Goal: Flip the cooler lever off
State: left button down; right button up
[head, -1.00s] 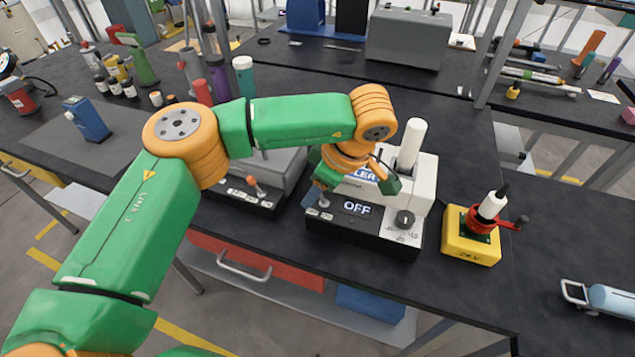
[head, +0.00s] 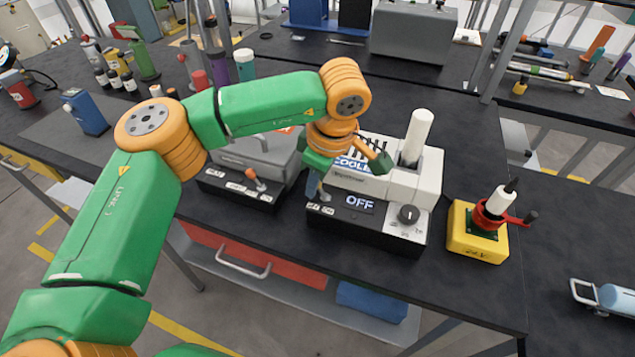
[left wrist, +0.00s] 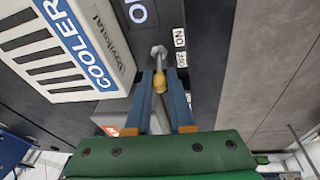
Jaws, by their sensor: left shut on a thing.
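The cooler (head: 432,188) is a white box with a white cylinder on top and a black base. Its display (head: 359,203) reads OFF. A knob (head: 408,214) is at the right of the front panel. My left gripper (head: 318,192) is at the left end of the front panel, where it hides most of the lever. In the left wrist view, the cooler lever (left wrist: 160,80) has a metal stem and a yellow-orange tip. The tip is between the fingers of my left gripper (left wrist: 160,88), which is shut on it. ON and OFF labels (left wrist: 180,48) are beside the lever's base. My right gripper is out of view.
A grey device with an orange-tipped lever (head: 254,180) stands left of the cooler. A yellow box with a red switch (head: 478,240) stands to its right. A small blue cylinder with a handle (head: 610,300) lies at far right. The dark tabletop between has some free room.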

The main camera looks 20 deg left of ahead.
aim_at(321, 202)
pick_arm(q)
jog(key=c, duration=0.8)
grip_release()
jog(key=w+v, duration=0.1)
jog(key=v, duration=0.6)
jog(key=shift+s+b, duration=0.4)
jog(key=shift+s, duration=0.05)
jog(key=shift+a, duration=0.1)
